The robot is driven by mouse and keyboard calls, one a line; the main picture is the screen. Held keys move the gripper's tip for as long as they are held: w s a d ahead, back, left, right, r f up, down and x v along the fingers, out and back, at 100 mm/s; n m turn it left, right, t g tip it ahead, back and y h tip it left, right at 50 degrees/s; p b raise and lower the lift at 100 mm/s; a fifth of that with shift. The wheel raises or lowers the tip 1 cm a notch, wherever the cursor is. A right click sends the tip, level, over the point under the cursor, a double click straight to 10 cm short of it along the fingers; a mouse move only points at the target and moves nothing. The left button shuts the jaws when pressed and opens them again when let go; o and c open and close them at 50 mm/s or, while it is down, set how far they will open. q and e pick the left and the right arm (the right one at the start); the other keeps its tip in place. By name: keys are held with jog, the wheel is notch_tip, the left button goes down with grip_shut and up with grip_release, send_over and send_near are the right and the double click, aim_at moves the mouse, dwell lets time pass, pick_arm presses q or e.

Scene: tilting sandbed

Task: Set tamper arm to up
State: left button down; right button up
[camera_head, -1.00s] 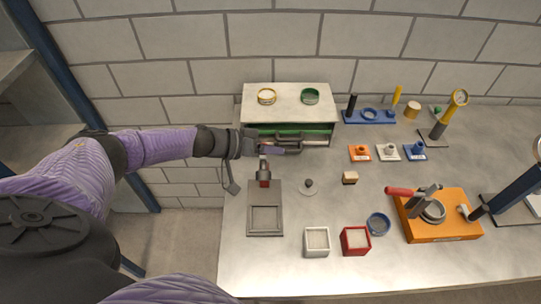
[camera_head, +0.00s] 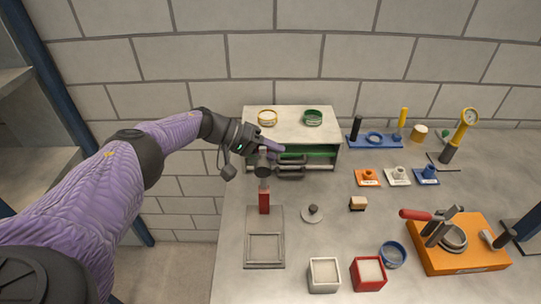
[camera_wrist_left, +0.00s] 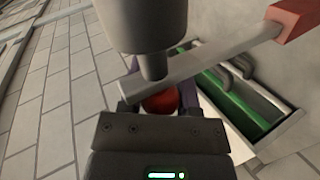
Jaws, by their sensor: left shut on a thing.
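My left gripper (camera_head: 274,148) is at the front left of the green-fronted cabinet. In the left wrist view it is shut on a red round knob (camera_wrist_left: 161,102), partly hidden behind a grey bar. This grey bar (camera_wrist_left: 200,68) carries a red grip (camera_wrist_left: 294,18) and meets a dark grey cylinder (camera_wrist_left: 146,25). In the head view the red grip (camera_head: 264,202) hangs toward the grey framed plate (camera_head: 264,264); contact is unclear. An orange base (camera_head: 455,262) at right has a lever with a red handle (camera_head: 415,214), tilted left. I cannot tell which is the tamper arm. My right gripper is not in view.
A white box (camera_head: 324,286), a red box (camera_head: 356,278) and a blue ring (camera_head: 392,254) stand near the front. The table's middle is mostly clear.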

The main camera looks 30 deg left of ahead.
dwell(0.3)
pick_arm(q)
jog(key=shift+c, duration=1.6)
grip_release()
jog(key=shift+w, duration=0.1)
jog(key=v, duration=1)
jog(key=shift+f, duration=0.15)
